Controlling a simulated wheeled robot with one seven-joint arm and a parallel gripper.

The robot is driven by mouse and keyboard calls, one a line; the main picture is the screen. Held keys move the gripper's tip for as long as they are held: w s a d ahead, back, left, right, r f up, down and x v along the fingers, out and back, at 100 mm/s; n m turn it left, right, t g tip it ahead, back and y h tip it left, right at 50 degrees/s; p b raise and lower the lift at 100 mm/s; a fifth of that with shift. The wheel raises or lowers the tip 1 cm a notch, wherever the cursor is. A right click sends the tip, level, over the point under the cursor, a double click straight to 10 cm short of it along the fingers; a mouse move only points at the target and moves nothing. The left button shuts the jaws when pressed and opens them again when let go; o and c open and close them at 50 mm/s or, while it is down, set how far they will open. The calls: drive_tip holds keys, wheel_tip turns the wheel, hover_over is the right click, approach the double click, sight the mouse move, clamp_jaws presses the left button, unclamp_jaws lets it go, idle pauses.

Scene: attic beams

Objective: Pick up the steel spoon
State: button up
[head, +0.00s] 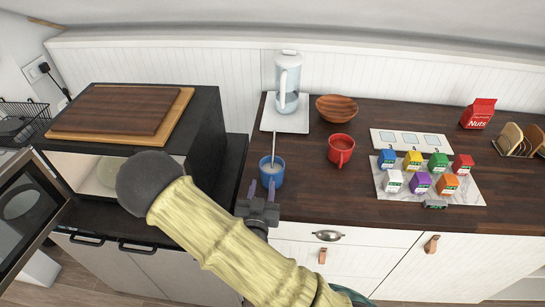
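The steel spoon (275,155) stands tilted in a blue cup (271,178), with its handle sticking up above the rim. Its lower end is hidden in the pale contents of the cup. The cup stands near the front left edge of the dark wooden counter (330,200). My gripper (261,188) is open, its two fingers apart, just in front of and below the cup in the picture. Nothing shows between the fingers. I cannot tell the height of the gripper against the cup.
A red mug (340,149), wooden bowl (336,107) and glass pitcher (288,85) stand nearby. Several small coloured cartons (421,182) stand on a marble board (462,196) to the right. An open microwave (180,140) bearing wooden boards (120,108) is at left.

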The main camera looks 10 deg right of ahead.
drive_tip(key=b+x, duration=0.2)
drive_tip(key=b, duration=0.2)
drive_tip(key=b+x, duration=0.2)
drive_tip(key=b, duration=0.3)
drive_tip(key=shift+a+f, duration=0.1)
drive_tip(key=shift+f, duration=0.15)
drive_tip(key=b, duration=0.3)
drive_tip(key=shift+w+d, duration=0.25)
drive_tip(key=shift+w, duration=0.15)
drive_tip(key=p, duration=0.2)
approach(273, 145)
drive_tip(key=w, duration=0.2)
drive_tip(key=shift+w+d+r, duration=0.15)
drive_tip(key=shift+w+r, duration=0.15)
drive_tip(key=shift+w, duration=0.05)
drive_tip(key=shift+w+d+f, duration=0.1)
drive_tip(key=shift+w, duration=0.25)
drive_tip(key=x, duration=0.1)
drive_tip(key=p+x, duration=0.1)
drive_tip(key=x, duration=0.3)
drive_tip(key=shift+d+f+p, duration=0.25)
drive_tip(key=shift+d+p, duration=0.1)
drive_tip(key=shift+p, duration=0.05)
